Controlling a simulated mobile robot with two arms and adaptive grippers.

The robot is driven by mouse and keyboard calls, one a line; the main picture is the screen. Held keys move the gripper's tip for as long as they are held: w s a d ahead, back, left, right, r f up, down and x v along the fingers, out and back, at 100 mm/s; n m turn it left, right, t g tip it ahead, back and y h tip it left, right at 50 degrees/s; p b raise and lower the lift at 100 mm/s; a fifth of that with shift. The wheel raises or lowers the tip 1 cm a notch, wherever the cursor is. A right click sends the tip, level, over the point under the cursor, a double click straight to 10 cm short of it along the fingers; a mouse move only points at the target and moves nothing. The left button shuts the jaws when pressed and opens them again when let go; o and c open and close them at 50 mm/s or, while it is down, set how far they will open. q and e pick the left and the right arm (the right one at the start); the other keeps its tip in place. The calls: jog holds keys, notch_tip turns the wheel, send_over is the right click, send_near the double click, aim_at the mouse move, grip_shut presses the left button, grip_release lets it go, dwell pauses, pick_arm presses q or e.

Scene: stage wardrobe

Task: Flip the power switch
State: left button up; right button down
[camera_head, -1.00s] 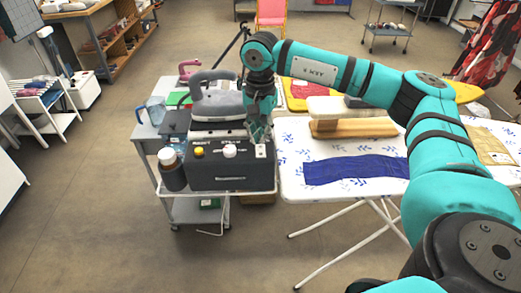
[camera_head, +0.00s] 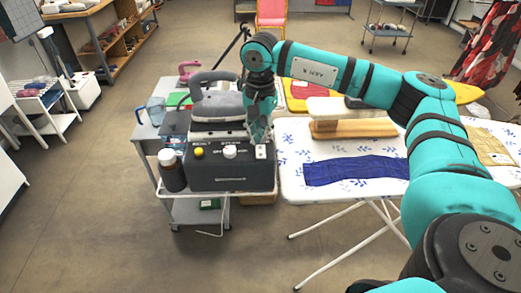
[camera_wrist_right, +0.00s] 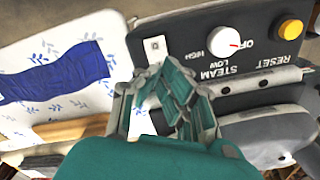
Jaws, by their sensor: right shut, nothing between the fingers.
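The power switch is a small white plate with a dark mark (camera_head: 260,152) at the right end of the dark steam station's (camera_head: 215,172) top panel. It also shows in the right wrist view (camera_wrist_right: 155,47), just beyond the fingertips. My right gripper (camera_head: 259,137) is shut and empty, pointing down just behind the switch in the head view. In the right wrist view its fingers (camera_wrist_right: 168,72) end close to the switch, with a small gap in the picture. Whether they touch the panel cannot be told. My left gripper is out of view.
On the panel are a white steam knob (camera_head: 230,151) and a yellow reset button (camera_head: 199,152). A grey iron (camera_head: 217,103) stands behind them. A dark bottle (camera_head: 171,172) is at the left. An ironing board (camera_head: 292,165) with blue cloth (camera_head: 355,168) is close at right.

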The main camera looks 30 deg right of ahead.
aim_at(260, 147)
jog(key=shift+f+b, duration=0.9)
jog(key=shift+f, duration=0.4)
dwell(0.4)
jog(key=shift+r, duration=0.2)
jog(key=shift+r+p, duration=2.3)
jog(key=shift+r, duration=1.1)
jog(key=shift+f, duration=0.1)
